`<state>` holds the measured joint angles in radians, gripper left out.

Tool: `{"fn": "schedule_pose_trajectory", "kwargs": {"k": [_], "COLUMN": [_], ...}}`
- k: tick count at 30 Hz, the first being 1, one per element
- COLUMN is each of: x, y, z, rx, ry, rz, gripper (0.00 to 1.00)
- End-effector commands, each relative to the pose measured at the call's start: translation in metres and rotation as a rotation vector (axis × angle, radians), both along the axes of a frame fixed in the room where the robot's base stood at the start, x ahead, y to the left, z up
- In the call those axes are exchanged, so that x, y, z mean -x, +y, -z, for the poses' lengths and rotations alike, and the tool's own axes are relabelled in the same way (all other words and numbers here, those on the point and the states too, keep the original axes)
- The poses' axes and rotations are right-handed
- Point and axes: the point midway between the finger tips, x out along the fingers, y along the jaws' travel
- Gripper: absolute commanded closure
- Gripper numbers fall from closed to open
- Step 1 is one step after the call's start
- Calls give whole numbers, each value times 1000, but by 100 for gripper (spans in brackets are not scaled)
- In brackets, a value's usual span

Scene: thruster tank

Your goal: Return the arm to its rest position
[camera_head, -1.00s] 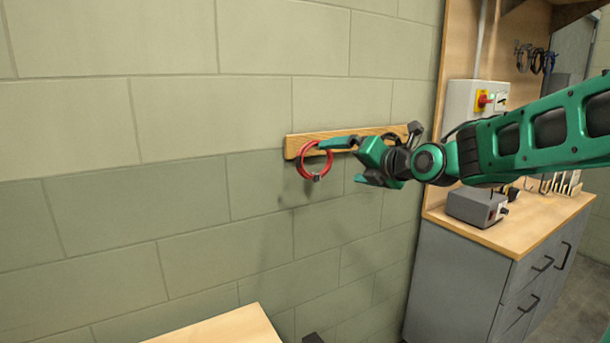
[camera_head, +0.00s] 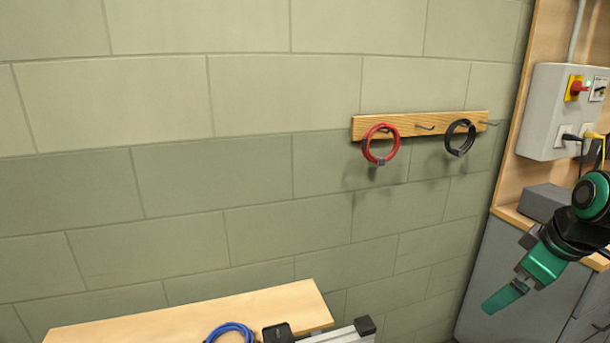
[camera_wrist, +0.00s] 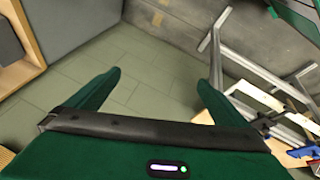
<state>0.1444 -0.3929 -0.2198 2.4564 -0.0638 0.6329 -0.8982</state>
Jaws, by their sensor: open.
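My gripper (camera_head: 512,287) hangs low at the right of the head view, in front of the grey cabinet, with its fingers pointing down and to the left. In the wrist view my gripper (camera_wrist: 160,77) has its two green fingers well apart, with nothing between them and bare floor tiles beyond. Most of my arm lies outside the head view, past the right edge. A red cable coil (camera_head: 381,144) hangs at the left end of the wooden hook rail (camera_head: 405,126) on the wall. My gripper is well clear of it.
A black coil (camera_head: 459,137) hangs toward the rail's right end. A light wooden bench (camera_head: 160,330) with a blue coil (camera_head: 230,331) is at the bottom. The grey cabinet (camera_head: 500,280) and the switch box (camera_head: 550,110) are close to my gripper's side. The wall's middle is clear.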

Motion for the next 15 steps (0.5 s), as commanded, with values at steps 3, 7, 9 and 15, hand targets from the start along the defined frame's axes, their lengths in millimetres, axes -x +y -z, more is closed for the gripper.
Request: {"fn": "schedule_pose_trajectory", "kwargs": {"k": [3, 7, 9, 15], "x": [48, 98, 122, 164], "y": [-8, -11, -11, -7], "z": [16, 29, 35, 41], "rx": [-103, -191, -225, -271], "ry": [115, 231, 283, 373], "rz": [286, 607, 763, 1055], "gripper": [0, 0, 0, 0]}}
